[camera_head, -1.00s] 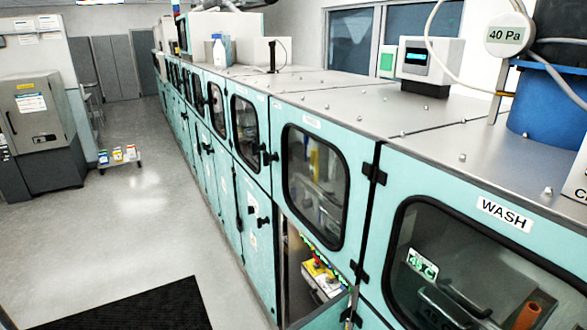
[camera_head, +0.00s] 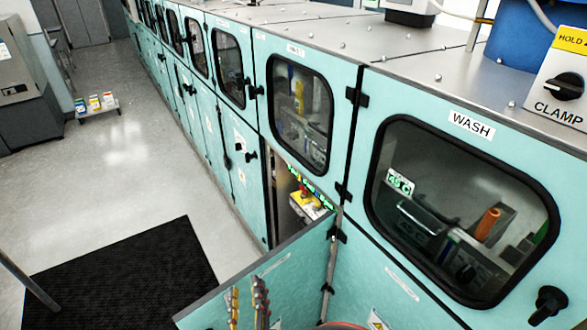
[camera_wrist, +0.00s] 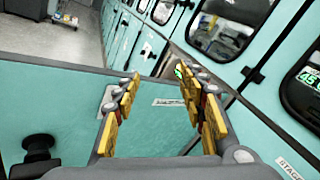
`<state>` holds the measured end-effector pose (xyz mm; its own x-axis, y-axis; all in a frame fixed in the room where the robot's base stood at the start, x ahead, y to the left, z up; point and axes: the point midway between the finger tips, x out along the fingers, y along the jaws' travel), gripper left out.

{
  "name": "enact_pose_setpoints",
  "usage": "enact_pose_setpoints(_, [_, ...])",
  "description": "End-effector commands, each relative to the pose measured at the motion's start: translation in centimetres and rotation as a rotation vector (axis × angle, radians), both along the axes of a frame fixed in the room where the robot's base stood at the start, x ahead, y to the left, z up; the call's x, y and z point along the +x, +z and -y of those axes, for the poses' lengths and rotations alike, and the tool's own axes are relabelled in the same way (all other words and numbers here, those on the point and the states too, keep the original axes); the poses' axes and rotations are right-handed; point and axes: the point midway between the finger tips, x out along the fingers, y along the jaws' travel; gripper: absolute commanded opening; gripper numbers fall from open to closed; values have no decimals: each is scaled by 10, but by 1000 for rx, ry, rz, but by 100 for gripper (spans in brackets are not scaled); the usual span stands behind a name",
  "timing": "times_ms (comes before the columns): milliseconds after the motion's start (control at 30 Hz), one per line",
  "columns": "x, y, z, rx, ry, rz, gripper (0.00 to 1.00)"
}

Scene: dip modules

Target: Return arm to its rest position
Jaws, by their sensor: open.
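My gripper (camera_wrist: 163,105) is open and empty in the wrist view, with yellow pads on its two spread fingers. In the head view its fingertips (camera_head: 247,300) show at the bottom edge, in front of the opened lower door (camera_head: 292,262) of the teal cabinet row. The door's flat teal panel (camera_wrist: 70,100) lies beyond and between the fingers in the wrist view. I cannot tell how far the fingers are from it. Most of my arm is out of view.
Behind the door, an open compartment (camera_head: 282,215) holds a yellow and white item with green lights above. The WASH window (camera_head: 460,210) and a clamp knob box (camera_head: 560,85) are at right. A black mat (camera_head: 125,275) lies on clear floor; a small cart (camera_head: 97,108) stands farther back.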

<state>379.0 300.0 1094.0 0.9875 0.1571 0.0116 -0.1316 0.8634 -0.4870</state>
Motion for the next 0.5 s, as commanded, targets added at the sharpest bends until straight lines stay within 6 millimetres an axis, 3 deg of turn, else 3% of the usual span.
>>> enact_pose_setpoints(100, [32, 24, 68, 154, -249, -36, 42])
enact_pose_setpoints(233, [47, 42, 157, 376, -559, -76, 42])
enact_pose_setpoints(400, [26, 49, 266, 755, -983, -105, 42])
enact_pose_setpoints(500, [-1, 46, 310, 1008, -1212, -103, 42])
